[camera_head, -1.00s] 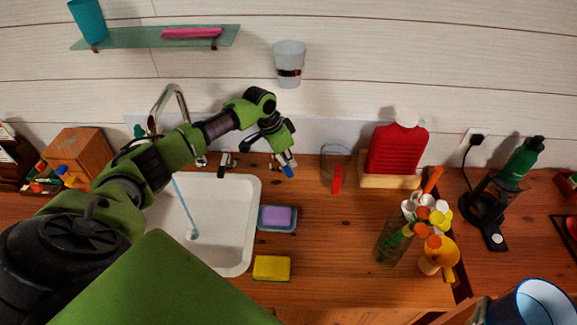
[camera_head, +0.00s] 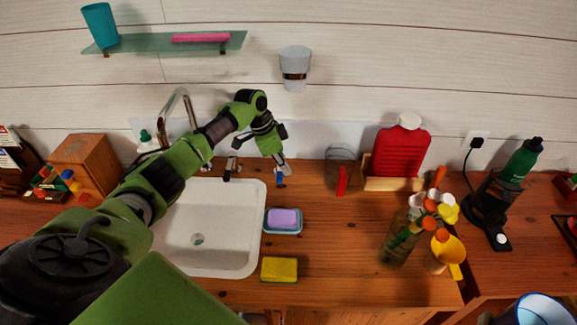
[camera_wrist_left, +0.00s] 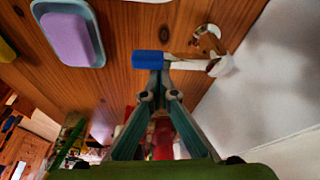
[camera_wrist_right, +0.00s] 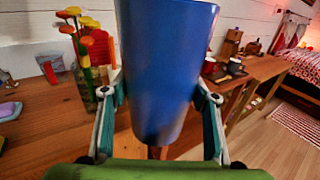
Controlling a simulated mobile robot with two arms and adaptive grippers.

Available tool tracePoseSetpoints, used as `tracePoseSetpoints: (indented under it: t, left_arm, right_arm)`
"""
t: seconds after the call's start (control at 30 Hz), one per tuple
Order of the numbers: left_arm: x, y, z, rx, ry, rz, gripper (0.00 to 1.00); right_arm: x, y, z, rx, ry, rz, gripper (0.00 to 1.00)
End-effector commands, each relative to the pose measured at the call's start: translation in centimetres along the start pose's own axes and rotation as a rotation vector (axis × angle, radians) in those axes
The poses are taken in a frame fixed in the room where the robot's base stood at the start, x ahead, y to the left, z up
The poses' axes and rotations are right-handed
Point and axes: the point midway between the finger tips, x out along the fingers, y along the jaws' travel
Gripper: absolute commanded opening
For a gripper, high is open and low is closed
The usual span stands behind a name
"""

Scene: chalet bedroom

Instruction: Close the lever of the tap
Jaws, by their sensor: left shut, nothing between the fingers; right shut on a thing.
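The chrome tap spout (camera_head: 180,105) arches over the left part of the white sink (camera_head: 235,255). No water stream shows below it. A lever with a blue end (camera_head: 280,183) is at the sink's back right; its blue end also shows in the left wrist view (camera_wrist_left: 147,60). My left gripper (camera_head: 281,168) is shut and empty, its tips (camera_wrist_left: 160,70) right at the blue end, apparently touching it. My arm hides part of the tap. My right gripper (camera_wrist_right: 160,100) is shut on a blue cup (camera_wrist_right: 165,60), which shows in the head view's bottom right corner (camera_head: 540,310).
A soap dish (camera_head: 283,230) with purple soap and a yellow sponge (camera_head: 279,269) lie right of the sink. A clear glass (camera_head: 341,170), a red bottle (camera_head: 402,150) and a vase of flowers (camera_head: 400,245) stand further right. A glass shelf (camera_head: 150,42) hangs above.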

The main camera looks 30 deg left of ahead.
Motion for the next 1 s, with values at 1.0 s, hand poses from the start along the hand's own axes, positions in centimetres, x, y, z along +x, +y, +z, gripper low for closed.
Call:
tracePoseSetpoints:
  t: [1.0]
  left_arm:
    - [0.2, 1.4, -1.8, -0.004, -0.001, 0.001, 0.00]
  right_arm:
    - [0.0, 0.0, 2.5, 0.000, -0.006, -0.001, 0.11]
